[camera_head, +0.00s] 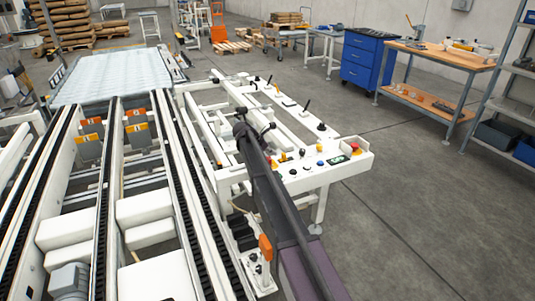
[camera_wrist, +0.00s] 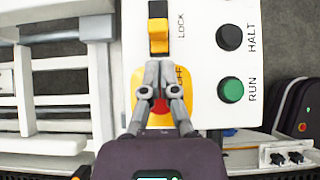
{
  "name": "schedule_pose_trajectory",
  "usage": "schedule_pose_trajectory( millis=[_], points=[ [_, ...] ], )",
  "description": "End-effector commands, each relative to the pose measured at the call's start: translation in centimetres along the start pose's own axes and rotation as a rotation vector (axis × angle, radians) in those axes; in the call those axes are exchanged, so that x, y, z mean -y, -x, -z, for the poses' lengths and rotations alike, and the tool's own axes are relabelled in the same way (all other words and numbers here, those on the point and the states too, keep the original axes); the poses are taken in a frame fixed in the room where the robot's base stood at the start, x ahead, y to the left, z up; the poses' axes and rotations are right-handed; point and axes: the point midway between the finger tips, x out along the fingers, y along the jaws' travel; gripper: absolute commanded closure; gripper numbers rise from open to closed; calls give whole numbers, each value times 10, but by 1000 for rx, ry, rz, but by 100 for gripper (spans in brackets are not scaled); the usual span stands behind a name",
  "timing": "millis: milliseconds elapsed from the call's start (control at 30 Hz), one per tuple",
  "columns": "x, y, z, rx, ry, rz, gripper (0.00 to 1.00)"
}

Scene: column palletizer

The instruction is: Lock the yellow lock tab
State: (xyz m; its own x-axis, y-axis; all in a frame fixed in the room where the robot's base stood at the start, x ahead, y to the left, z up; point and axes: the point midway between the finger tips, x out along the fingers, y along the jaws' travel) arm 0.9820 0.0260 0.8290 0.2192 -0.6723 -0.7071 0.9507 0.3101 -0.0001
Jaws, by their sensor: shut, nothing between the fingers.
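The yellow lock tab (camera_wrist: 158,36) shows in the wrist view on a white panel, beside the word LOCK. A dark slot part lies just above the yellow. My gripper (camera_wrist: 158,68) is shut and empty, with its fingertips just below the tab in the picture. I cannot tell whether they touch it. Behind the fingers is a red button on a yellow plate (camera_wrist: 193,86), partly hidden. In the head view my dark arm reaches over the white frame, and I cannot make out the tab there.
Right of the tab are a black HALT button (camera_wrist: 229,38) and a green RUN button (camera_wrist: 232,90). The head view shows a white control frame (camera_head: 355,150) with levers and buttons. Conveyor rails (camera_head: 105,180) run at left. Open floor lies to the right.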

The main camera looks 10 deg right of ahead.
Motion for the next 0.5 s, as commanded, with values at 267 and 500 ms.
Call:
schedule_pose_trajectory(
  millis=[267,500],
  points=[
    [0,-29,2,0,-1,1,100],
    [0,-37,1,0,0,0,100]
  ],
)
